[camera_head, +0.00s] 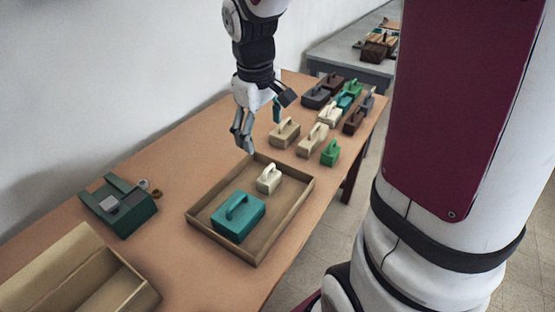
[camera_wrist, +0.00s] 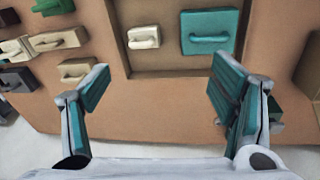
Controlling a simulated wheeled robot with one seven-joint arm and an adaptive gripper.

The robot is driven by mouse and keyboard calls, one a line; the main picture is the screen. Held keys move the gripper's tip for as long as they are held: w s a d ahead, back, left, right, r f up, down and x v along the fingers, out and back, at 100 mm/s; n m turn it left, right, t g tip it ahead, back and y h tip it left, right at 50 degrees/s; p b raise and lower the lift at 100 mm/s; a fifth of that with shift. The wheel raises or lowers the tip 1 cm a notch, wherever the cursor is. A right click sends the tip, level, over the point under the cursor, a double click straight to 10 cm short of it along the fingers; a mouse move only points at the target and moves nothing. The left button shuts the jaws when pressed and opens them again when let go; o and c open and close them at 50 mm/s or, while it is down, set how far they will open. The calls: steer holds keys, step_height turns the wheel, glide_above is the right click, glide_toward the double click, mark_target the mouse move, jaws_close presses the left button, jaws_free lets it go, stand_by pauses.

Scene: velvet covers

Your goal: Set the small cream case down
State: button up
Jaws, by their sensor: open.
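The small cream case (camera_head: 269,179) stands upright in the shallow brown tray (camera_head: 202,231), handle up. The larger teal case (camera_head: 238,216) is beside it in the same tray, with a gap between them. In the wrist view the cream case (camera_wrist: 144,37) and the teal case (camera_wrist: 208,33) lie beyond my fingers, toward the top. My gripper (camera_head: 260,128) is open and empty, above the table behind the tray. In the wrist view its two fingers (camera_wrist: 158,85) are spread wide with bare table between them.
Several cases stand on the table's far part, including a beige one (camera_head: 285,132), a cream one (camera_head: 312,140) and a green one (camera_head: 331,152). A dark green box (camera_head: 119,207) and an open tan box (camera_head: 75,275) are at left. Bare table lies between them and the tray.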

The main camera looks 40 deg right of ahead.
steer(key=s+a+r+m+t, duration=0.1)
steer(key=s+a+r, duration=0.1)
steer(key=s, duration=0.4)
steer(key=s+a+r+m+t, duration=0.1)
steer(key=s+a+r, duration=0.2)
steer(key=s, duration=0.3)
steer(key=s+a+r+m+t+y, duration=0.1)
steer(key=s+a+r, duration=0.2)
steer(key=s, duration=0.3)
steer(key=shift+a, duration=0.25)
steer(key=shift+s+r, duration=0.1)
